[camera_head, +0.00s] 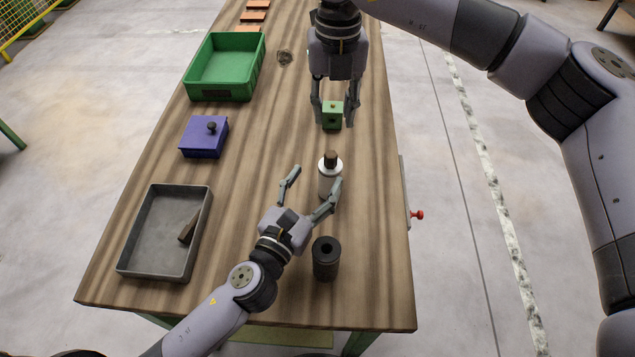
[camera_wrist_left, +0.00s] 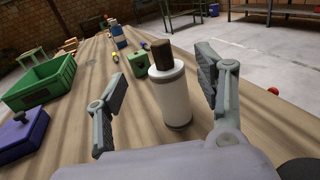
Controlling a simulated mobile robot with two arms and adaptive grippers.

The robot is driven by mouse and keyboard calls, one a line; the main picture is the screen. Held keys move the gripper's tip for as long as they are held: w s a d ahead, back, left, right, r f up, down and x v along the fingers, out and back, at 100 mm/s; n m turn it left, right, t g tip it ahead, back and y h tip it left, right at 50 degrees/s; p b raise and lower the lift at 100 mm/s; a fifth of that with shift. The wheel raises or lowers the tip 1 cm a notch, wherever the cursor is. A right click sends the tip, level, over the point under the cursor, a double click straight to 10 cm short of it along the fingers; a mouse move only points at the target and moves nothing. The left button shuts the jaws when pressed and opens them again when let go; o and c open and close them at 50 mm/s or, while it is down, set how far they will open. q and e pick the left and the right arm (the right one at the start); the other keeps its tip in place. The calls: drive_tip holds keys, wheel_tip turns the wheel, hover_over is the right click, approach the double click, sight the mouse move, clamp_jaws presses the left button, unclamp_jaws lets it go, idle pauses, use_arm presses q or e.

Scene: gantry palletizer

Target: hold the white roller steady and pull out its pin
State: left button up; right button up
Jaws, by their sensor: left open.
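The white roller (camera_head: 329,184) stands upright on the wooden table, with its brown pin (camera_head: 330,158) sticking up from the top. In the left wrist view the roller (camera_wrist_left: 172,97) and pin (camera_wrist_left: 161,54) are seen between the spread fingers. My left gripper (camera_head: 315,178) is open; its right finger overlaps the roller's lower part in the head view, and contact is unclear. The left finger is well apart from it. My right gripper (camera_head: 333,122) is open and points down beyond the roller, with no fingers visible in the left wrist view.
A green block (camera_head: 332,114) appears between my right fingers in the head view. A black hollow cylinder (camera_head: 326,262) stands at the near right. A grey tray (camera_head: 126,255), purple box (camera_head: 202,139) and green crate (camera_head: 222,95) line the left. Table between is clear.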

sight(325, 190)
use_arm(q)
wheel_tip(325, 190, down, 3)
drive_tip(key=shift+f, duration=0.1)
drive_tip(key=shift+d+f, duration=0.1)
drive_tip(key=shift+f, duration=0.8)
wheel_tip(325, 190, down, 3)
drive_tip(key=shift+f, duration=0.1)
drive_tip(key=x, duration=0.6)
drive_tip(key=shift+w+d, duration=0.2)
drive_tip(key=shift+w, duration=0.05)
drive_tip(key=shift+w+d, duration=0.1)
drive_tip(key=shift+w, duration=0.3)
drive_tip(key=shift+c, duration=0.5)
